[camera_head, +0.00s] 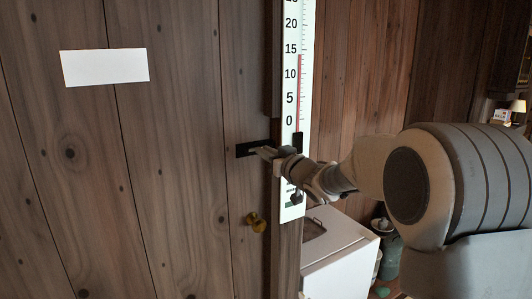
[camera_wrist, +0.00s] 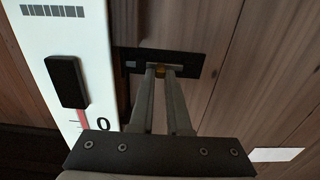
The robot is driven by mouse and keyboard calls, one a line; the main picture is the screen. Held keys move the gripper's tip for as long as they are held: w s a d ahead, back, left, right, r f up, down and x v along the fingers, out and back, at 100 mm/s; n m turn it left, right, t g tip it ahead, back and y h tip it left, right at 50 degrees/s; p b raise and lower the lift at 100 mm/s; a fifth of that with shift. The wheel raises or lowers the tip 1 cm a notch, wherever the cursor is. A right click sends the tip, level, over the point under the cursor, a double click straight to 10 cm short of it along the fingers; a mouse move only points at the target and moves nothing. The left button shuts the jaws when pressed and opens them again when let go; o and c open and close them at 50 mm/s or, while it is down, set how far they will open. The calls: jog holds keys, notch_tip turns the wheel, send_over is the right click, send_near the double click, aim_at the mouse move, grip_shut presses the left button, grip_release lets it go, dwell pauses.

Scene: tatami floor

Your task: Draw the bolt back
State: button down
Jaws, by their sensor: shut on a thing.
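The bolt's black plate (camera_head: 241,151) is fixed to the wooden door, close to its right edge in the head view. In the wrist view the plate (camera_wrist: 190,65) lies across the top middle, with a small brass knob (camera_wrist: 159,71) on it and a short pale metal piece at its left end. My gripper (camera_head: 258,150) reaches the plate from the right. In the wrist view its two fingers (camera_wrist: 160,72) are shut on the brass knob, one on each side. The fingers hide part of the plate, and most of the bolt bar cannot be made out.
A white thermometer board (camera_head: 292,80) with a black block (camera_wrist: 66,80) stands right beside the door edge, close to my gripper. A white sheet (camera_head: 104,67) is on the door. A white cabinet (camera_head: 340,262) stands lower right.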

jog(key=shift+a, duration=0.1)
jog(key=shift+s+a+b, duration=0.3)
jog(key=shift+s+a, duration=0.15)
jog(key=shift+a, duration=0.2)
jog(key=c, duration=0.9)
grip_release()
jog(key=shift+s+a, duration=0.1)
jog(key=shift+s+d, duration=0.25)
jog(key=shift+d, duration=0.1)
jog(key=p+v, duration=0.1)
jog(key=v, duration=1.5)
jog(key=shift+s+d, duration=0.15)
jog(key=shift+s, duration=0.15)
